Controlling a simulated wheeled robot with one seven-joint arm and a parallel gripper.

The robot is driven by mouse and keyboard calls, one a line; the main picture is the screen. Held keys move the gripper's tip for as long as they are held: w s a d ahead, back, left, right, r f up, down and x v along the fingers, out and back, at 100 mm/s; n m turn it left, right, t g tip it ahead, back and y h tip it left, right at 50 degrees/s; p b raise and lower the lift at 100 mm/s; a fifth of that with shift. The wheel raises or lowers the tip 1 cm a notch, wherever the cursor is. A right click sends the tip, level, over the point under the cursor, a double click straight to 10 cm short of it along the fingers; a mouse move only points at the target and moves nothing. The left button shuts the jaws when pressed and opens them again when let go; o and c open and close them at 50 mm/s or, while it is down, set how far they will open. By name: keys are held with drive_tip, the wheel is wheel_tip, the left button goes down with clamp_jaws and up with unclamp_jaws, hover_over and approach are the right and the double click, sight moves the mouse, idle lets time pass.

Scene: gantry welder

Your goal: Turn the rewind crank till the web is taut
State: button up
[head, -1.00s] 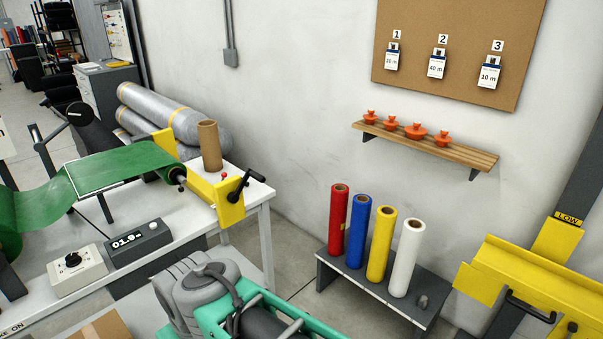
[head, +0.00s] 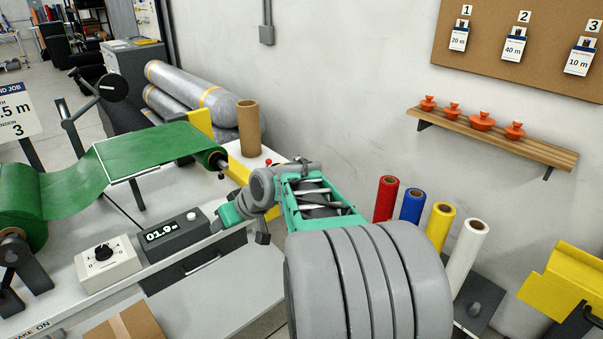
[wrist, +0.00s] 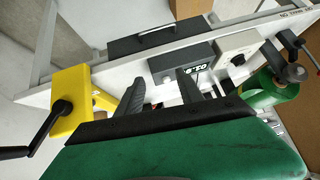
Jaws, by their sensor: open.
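The green web (head: 150,148) runs from the roll at left (head: 25,215) over a plate to the rewind shaft, and curves down in a sag near that roll. In the wrist view, the black rewind crank (wrist: 60,108) is at left on a yellow bracket (wrist: 70,85). In the head view my arm hides the crank. My gripper (wrist: 160,90) is open and empty, its dark fingers apart. It is to the right of the crank in the wrist view, not touching it, with the counter behind. The counter (head: 174,232) reads 01.9 m.
A white knob box (head: 107,262) stands beside the counter. A cardboard tube (head: 249,128) stands behind the rewind end. Red, blue, yellow and white rolls (head: 467,255) stand on a low bench at right. A shelf (head: 490,140) with orange knobbed parts is on the wall.

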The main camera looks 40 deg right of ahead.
drive_tip(key=w+d+f+m+t+b, duration=0.1)
drive_tip(key=w+d+f+t+b, duration=0.2)
drive_tip(key=d, duration=0.9)
drive_tip(key=m+t+h+b, duration=0.1)
drive_tip(key=t+h, duration=0.1)
drive_tip(key=t, duration=0.5)
approach(300, 160)
drive_tip(key=d, duration=0.1)
drive_tip(key=w, duration=0.7)
drive_tip(key=shift+w+a+f+p, duration=0.1)
drive_tip(key=shift+w+f+p, duration=0.05)
drive_tip(key=shift+p, duration=0.15)
drive_tip(key=shift+w, duration=0.2)
drive_tip(key=shift+c, duration=0.4)
clamp_jaws()
